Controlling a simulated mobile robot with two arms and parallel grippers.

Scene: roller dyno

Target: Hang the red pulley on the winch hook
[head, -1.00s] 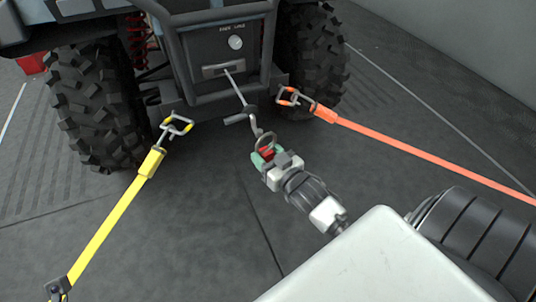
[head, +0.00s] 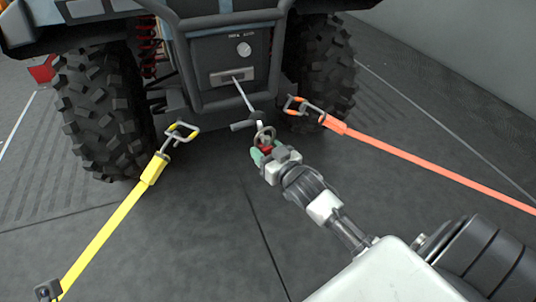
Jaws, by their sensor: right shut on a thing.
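My right gripper (head: 263,155), with green fingertips, is shut on the red pulley (head: 266,149), and only a little red shows between the fingers. A grey ring-shaped loop (head: 268,133) stands up from the pulley. The winch hook (head: 259,123) is at the end of the winch line (head: 243,94), which runs out and down from the vehicle's front. The loop overlaps the lower part of the hook in the head view. I cannot tell whether the hook passes through the loop or is only behind it. My left gripper is not in view.
The vehicle's front bumper (head: 222,103) and knobbly tyres (head: 100,115) stand behind the hook. A yellow strap (head: 105,235) lies to the left and an orange strap (head: 430,168) to the right, each with a metal hook end. The floor between them is clear.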

